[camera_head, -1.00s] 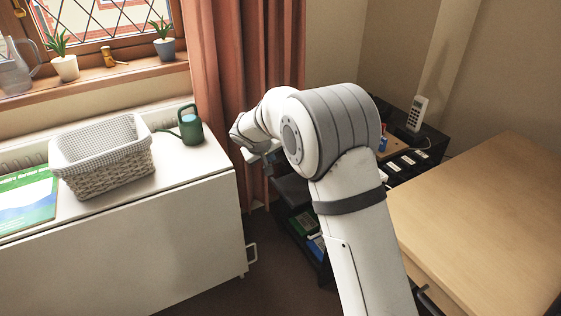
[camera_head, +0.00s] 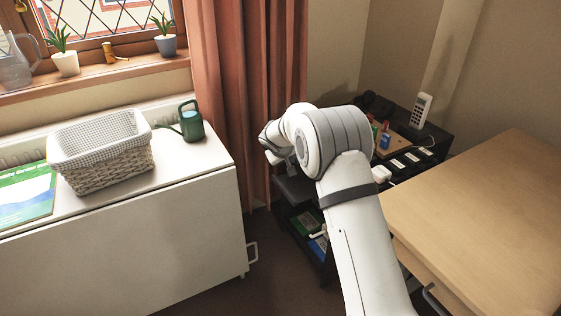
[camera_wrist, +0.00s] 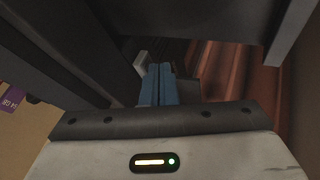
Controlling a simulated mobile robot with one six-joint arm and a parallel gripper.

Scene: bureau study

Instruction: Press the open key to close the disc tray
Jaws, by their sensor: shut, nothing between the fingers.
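My gripper (camera_wrist: 157,84) shows in the wrist view as two blue fingers side by side, shut and empty. They point in among dark panels, with a small grey block just left of the tips; I cannot tell whether they touch anything. In the head view my forearm and wrist hide most of the gripper, which is over the left side of a dark shelf unit (camera_head: 428,160). A dark flat slab (camera_head: 294,189) shows below my wrist. I cannot make out the disc tray or the open key in either view.
A light wooden desk (camera_head: 490,220) stands at the right. A white cabinet (camera_head: 120,240) with a wicker basket (camera_head: 100,165) and green watering can (camera_head: 190,122) stands at the left. A red curtain (camera_head: 235,90) hangs behind.

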